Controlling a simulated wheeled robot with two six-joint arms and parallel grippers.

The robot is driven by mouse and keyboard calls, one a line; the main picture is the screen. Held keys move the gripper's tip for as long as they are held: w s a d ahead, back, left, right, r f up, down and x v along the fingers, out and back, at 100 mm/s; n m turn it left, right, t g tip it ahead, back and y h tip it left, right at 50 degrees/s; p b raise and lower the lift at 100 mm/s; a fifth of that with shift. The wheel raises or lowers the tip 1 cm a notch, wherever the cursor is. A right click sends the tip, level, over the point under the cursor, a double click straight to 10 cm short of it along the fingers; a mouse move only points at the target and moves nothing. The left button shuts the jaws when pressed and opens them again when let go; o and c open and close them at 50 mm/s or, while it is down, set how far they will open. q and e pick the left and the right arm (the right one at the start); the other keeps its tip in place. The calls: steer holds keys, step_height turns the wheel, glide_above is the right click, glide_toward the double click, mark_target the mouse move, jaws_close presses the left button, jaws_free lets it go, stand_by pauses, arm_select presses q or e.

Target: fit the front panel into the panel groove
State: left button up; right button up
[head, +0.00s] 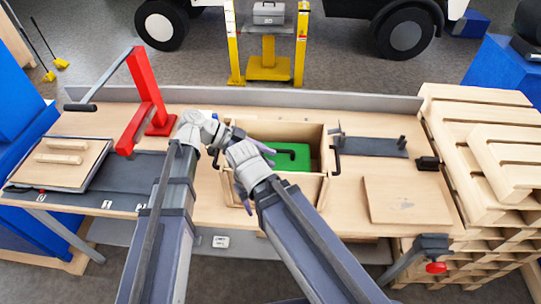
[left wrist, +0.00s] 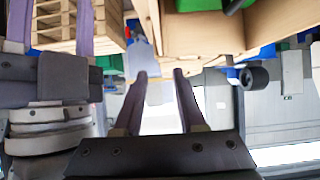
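A flat, light wood panel (head: 408,201), apparently the front panel, lies on the bench right of an open wooden box (head: 281,131). The box has black side handles and a green piece (head: 294,157) inside. My arms hide its front left, and I cannot make out the groove. My left gripper (head: 267,154) is over the box's left part; in the left wrist view its fingers (left wrist: 160,76) are apart with nothing between them. My right gripper (head: 240,190) points down at the box's front left corner. Its fingers show wide apart and empty in the left wrist view (left wrist: 50,30).
A dark plate with posts (head: 372,146) and a small black block (head: 427,163) lie behind the panel. A red stand (head: 150,100) and a board with wooden bars (head: 62,163) are at left. Pallets (head: 490,160) rise beside the bench's right end. A red-knobbed clamp (head: 432,250) is at the front right.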

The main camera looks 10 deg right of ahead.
arm_select(q)
steer(key=p+v, duration=0.4)
steer(key=v, duration=0.6)
steer(key=shift+a+r, duration=0.2)
steer(key=shift+a, duration=0.05)
steer(key=s+a+f+n+t+y, duration=0.25)
steer(key=a+f+n+y, duration=0.35)
steer(key=a+n, duration=0.45)
steer(key=s+a+f+n+t+y, duration=0.25)
steer(key=a+f+n+y, duration=0.3)
steer(key=a+n, duration=0.45)
steer(key=s+d+f+m+g+b, duration=0.1)
steer(key=s+d+f+b, duration=0.2)
steer(key=d, duration=0.3)
steer(key=s+d+f+m+y+b, duration=0.1)
steer(key=s+d+f+m+b, duration=0.1)
steer(key=d, duration=0.4)
steer(key=shift+s+d+f+g+b, duration=0.3)
steer(key=shift+s+f+g+b, duration=0.1)
steer(key=shift+s+f+b, duration=0.4)
steer(key=shift+w+a, duration=0.1)
steer(key=shift+w, duration=0.05)
